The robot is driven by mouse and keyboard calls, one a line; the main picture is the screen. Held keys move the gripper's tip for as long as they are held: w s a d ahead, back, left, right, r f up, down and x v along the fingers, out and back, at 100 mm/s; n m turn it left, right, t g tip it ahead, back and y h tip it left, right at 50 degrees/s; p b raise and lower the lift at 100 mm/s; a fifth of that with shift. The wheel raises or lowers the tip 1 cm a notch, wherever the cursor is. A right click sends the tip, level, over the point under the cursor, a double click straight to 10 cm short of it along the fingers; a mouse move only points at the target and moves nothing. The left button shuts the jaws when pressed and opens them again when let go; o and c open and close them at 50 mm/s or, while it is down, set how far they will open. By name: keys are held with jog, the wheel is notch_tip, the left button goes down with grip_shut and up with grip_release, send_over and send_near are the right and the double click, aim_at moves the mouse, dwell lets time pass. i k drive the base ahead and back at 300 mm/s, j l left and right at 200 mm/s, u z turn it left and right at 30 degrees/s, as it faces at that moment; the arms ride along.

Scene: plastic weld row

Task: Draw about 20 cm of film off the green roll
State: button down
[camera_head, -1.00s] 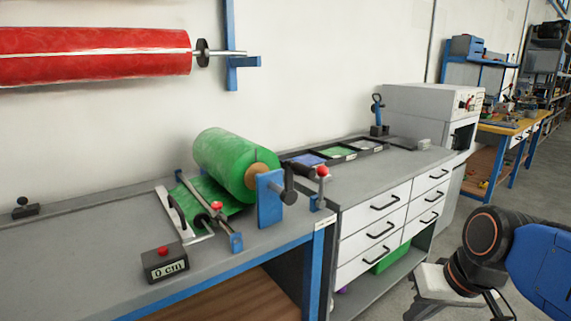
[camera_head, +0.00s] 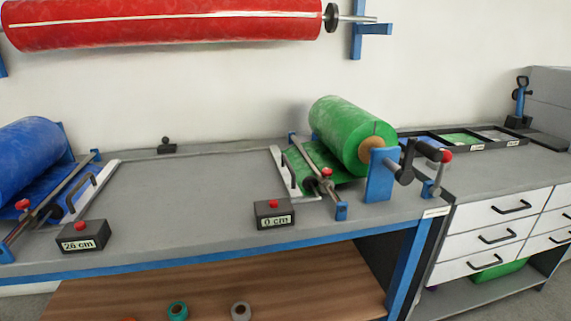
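The green roll (camera_head: 346,130) sits on a blue stand at the right end of the grey bench, with a black crank (camera_head: 407,165) on its right side. A short sheet of green film (camera_head: 325,168) runs from it under a metal bar with a red knob (camera_head: 327,171). A pale frame with a handle (camera_head: 284,171) lies at the film's left. The black counter box (camera_head: 273,213) in front has a red button and reads 0 cm. My gripper is not in view.
A blue roll (camera_head: 32,152) with a counter box (camera_head: 81,237) reading 26 cm stands at the left. A red roll (camera_head: 165,24) hangs on the wall above. The bench middle (camera_head: 190,200) is clear. Drawers (camera_head: 490,238) stand at the right.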

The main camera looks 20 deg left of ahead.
aim_at(287, 172)
jog(key=k+u, duration=0.2)
jog(key=u, duration=1)
jog(key=i+l, duration=0.3)
jog(key=l, duration=0.15)
